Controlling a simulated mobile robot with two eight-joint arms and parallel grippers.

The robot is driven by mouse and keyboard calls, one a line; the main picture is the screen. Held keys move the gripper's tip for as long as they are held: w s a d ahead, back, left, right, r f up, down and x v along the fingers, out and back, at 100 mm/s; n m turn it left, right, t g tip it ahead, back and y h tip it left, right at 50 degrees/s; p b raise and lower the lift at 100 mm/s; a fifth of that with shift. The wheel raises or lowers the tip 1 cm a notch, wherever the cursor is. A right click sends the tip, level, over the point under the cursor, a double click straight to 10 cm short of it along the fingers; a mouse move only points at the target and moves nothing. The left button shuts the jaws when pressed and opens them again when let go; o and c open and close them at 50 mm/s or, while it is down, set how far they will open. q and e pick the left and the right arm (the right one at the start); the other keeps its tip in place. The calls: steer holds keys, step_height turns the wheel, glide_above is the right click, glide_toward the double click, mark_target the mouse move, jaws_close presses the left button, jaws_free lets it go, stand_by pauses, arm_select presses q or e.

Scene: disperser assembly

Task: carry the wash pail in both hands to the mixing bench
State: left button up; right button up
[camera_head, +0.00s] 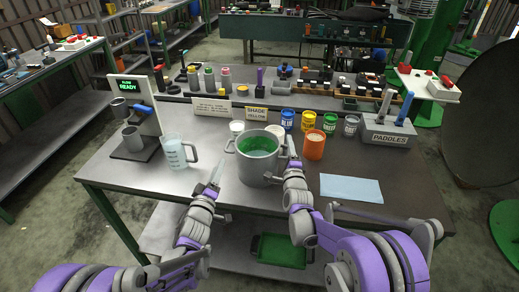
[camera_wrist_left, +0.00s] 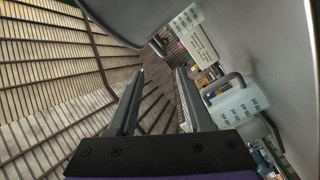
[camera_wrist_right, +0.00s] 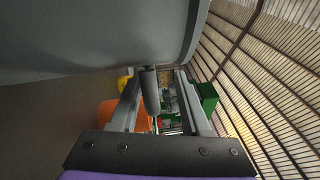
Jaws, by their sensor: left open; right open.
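The wash pail (camera_head: 257,174) is a grey metal pot with green inside. It stands upright near the front edge of the steel-topped bench, with a handle on each side. My left gripper (camera_head: 214,174) is open just left of the pail. My right gripper (camera_head: 292,168) is open at the pail's right handle. In the right wrist view the grey handle (camera_wrist_right: 150,92) shows between the open fingers, below the pail wall (camera_wrist_right: 90,30).
A measuring jug (camera_head: 174,153) stands left of the pail, and an orange cup (camera_head: 314,146) stands right of it. A dispenser reading READY (camera_head: 138,125), a blue cloth (camera_head: 351,188) and a paddles box (camera_head: 388,132) share the bench.

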steer(key=shift+s, duration=0.35)
arm_select(q)
steer(key=shift+v, duration=0.85)
arm_select(e)
steer(key=s+f, duration=0.1)
steer(key=s, duration=1)
steer(key=shift+s, duration=0.15)
